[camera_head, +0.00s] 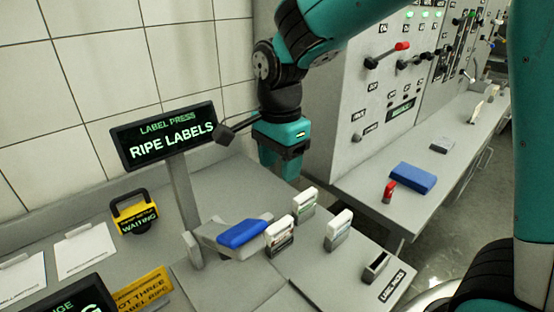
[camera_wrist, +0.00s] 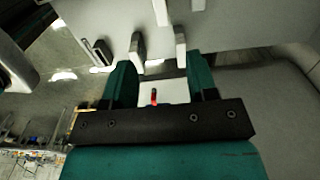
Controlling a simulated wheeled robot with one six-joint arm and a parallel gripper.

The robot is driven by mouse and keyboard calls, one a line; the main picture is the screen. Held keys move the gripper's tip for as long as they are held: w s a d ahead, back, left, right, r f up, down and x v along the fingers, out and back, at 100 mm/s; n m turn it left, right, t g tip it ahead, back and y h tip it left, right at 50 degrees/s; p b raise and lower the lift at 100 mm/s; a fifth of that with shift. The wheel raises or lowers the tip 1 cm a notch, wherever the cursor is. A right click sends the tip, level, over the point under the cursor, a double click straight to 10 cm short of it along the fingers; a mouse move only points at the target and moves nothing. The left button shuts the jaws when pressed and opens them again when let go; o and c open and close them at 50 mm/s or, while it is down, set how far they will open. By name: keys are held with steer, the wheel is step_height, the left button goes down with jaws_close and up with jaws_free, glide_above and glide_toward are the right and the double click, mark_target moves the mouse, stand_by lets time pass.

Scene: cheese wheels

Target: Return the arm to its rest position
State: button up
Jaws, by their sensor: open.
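My gripper (camera_head: 279,168) is teal with a dark band and hangs from my teal and black arm, above the grey counter at the centre of the head view. It is behind the label cartridges and right of the label press sign. In the wrist view my gripper (camera_wrist: 165,85) shows two teal fingers set apart with nothing held between them. Past the fingers, a small red object (camera_wrist: 154,96) shows on a pale surface. Part of my arm crosses the top of the head view.
The label press sign (camera_head: 168,135) reads "RIPE LABELS". A blue-topped lever (camera_head: 244,233) and white cartridges (camera_head: 305,204) stand on the counter. A control panel (camera_head: 350,100) with levers rises at right. A blue block (camera_head: 413,178) and red-topped piece (camera_head: 389,190) lie on the right bench.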

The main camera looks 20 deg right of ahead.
steer(key=s+a+r+n+y, duration=0.1)
steer(key=s+a+n+y, duration=0.1)
steer(key=s+n, duration=0.7)
steer(key=s+a+r+n+y, duration=0.2)
steer(key=s+n, duration=0.7)
steer(key=n, duration=0.3)
steer(key=shift+s+a+r+n, duration=0.25)
steer(key=shift+s+n, duration=0.05)
